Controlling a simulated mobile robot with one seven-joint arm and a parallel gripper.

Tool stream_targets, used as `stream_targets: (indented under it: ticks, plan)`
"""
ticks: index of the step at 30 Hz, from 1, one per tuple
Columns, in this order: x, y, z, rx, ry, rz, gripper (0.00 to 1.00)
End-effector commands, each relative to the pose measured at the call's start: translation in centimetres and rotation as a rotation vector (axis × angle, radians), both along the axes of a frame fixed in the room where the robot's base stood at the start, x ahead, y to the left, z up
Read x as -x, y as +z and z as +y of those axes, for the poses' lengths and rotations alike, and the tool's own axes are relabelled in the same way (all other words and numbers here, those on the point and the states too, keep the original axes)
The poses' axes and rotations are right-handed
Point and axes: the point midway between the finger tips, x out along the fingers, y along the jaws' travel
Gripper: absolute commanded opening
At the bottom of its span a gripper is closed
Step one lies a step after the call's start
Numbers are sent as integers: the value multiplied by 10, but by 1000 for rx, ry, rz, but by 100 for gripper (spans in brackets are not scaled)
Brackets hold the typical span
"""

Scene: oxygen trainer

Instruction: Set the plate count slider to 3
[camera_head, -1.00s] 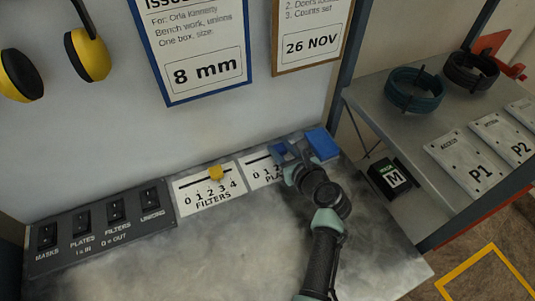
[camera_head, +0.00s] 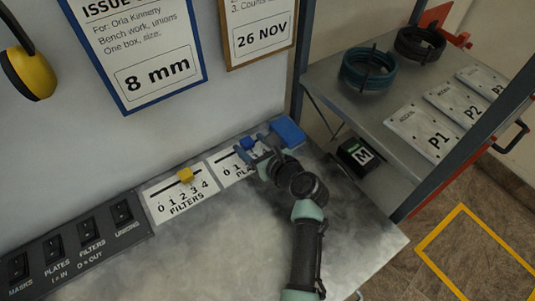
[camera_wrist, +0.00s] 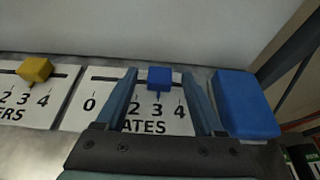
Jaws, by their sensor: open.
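The plate count slider is a blue knob (camera_wrist: 160,78) on a white scale marked PLATES (camera_wrist: 105,84). In the wrist view the knob's pointer lines up with the 3. The 1 is hidden behind my left finger. My gripper (camera_wrist: 160,73) is open, with one finger on each side of the knob and a gap visible on both sides. In the head view my gripper (camera_head: 263,146) is over the PLATES scale (camera_head: 227,172) and covers most of its numbers; the blue knob (camera_head: 247,143) shows beyond it.
A yellow knob (camera_wrist: 35,69) on the FILTERS scale is to the left, near 3. A blue block (camera_wrist: 245,103) stands close to the right of my gripper. A switch panel (camera_head: 75,246) is at the left. The bench front (camera_head: 225,255) is clear.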

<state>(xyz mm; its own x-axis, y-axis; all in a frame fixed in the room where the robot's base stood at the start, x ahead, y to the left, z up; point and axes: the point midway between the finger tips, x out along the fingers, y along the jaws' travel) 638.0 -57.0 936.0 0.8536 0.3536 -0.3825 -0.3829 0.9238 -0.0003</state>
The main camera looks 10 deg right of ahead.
Motion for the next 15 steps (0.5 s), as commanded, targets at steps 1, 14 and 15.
stream_targets:
  ticks: [1,14,15]
  plan:
    - [8,4,-4,1,-2,2,70]
    - [78,34,-32,1,-2,2,70]
    - [82,37,-35,1,-3,1,70]
